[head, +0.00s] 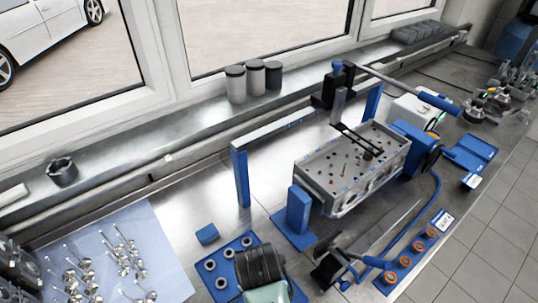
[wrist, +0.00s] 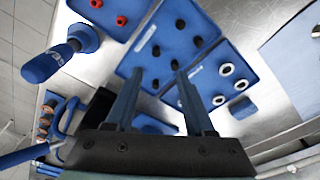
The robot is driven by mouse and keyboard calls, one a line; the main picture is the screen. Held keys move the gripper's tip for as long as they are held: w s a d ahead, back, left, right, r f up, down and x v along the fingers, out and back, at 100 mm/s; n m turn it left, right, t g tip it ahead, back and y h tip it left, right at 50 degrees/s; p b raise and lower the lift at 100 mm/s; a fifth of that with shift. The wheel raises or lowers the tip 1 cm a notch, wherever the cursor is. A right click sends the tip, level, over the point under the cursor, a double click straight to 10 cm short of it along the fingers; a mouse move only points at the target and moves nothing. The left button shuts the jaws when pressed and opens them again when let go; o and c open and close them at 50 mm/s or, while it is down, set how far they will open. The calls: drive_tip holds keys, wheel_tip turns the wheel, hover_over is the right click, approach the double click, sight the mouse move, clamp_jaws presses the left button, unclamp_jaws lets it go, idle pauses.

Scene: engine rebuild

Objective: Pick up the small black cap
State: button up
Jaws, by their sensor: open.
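Several small black caps stand in a blue tray (wrist: 205,22) in the wrist view. One black cap (wrist: 155,50) shows in the gap between the fingers, others, such as a black cap (wrist: 198,41), farther right. I cannot tell which one the task means. My gripper (wrist: 160,72) is open and empty, its two fingers reaching over the trays. Its height above the caps is unclear. In the head view the dark ribbed end of my arm (head: 258,265) covers part of the bench, and the fingertips and black caps are hidden.
Beside the caps lies a blue tray (head: 236,247) with pale rings (wrist: 226,69), and near it a blue block (head: 207,234). Red caps (wrist: 121,20) are at the wrist view's top. The engine block (head: 345,185) on blue stands is behind right; valves lie on a pale sheet (head: 160,235).

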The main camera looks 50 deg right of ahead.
wheel_tip(320, 180, down, 3)
drive_tip(key=shift+d+f, duration=0.1)
drive_tip(key=shift+d, duration=0.05)
drive_tip(key=f, duration=0.1)
drive_tip(key=f+p, duration=0.1)
drive_tip(key=f, duration=0.1)
drive_tip(key=shift+s+f, duration=0.35)
drive_tip(key=shift+f, duration=0.05)
drive_tip(key=shift+d+f+p, duration=0.15)
drive_tip(key=shift+f+p, duration=0.15)
drive_tip(key=shift+f, duration=0.4)
clamp_jaws()
